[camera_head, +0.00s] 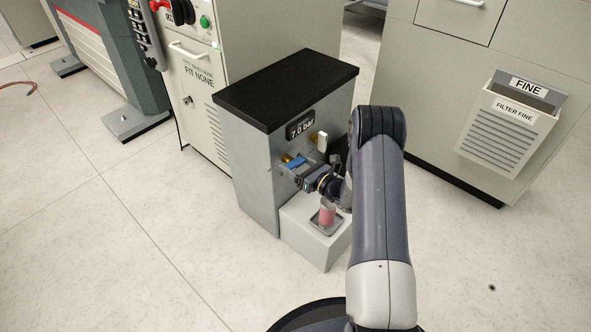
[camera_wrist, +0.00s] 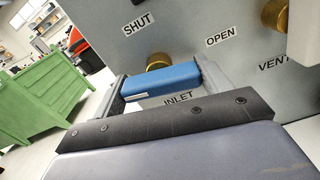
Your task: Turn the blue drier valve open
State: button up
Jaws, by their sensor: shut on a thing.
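The blue drier valve handle (camera_wrist: 162,81) lies across the wrist view on a brass stem (camera_wrist: 157,60), between the two fingers of my gripper (camera_wrist: 166,86). The fingers are shut on its two ends. In the head view the blue handle (camera_head: 297,161) shows on the grey cabinet front, with my gripper (camera_head: 296,171) at it. The SHUT label (camera_wrist: 137,23) is above left of the stem and the OPEN label (camera_wrist: 221,39) above right. The INLET label (camera_wrist: 179,98) is partly hidden behind the gripper. I cannot tell exactly which mark the handle points to.
The cabinet display (camera_head: 300,126) reads 7.0 bar. A white handle (camera_head: 322,141) is to the right of the blue one, near the VENT label (camera_wrist: 275,64). A pink cylinder (camera_head: 327,214) stands on a pale block (camera_head: 309,240) below my gripper.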

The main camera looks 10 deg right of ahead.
jog(key=shift+n+b, duration=0.7)
jog(key=shift+n, duration=0.3)
jog(key=o, duration=1)
jog(key=p+v, duration=0.2)
jog(key=v, duration=0.9)
jog(key=shift+p, duration=0.4)
jog(key=shift+w+a, duration=0.1)
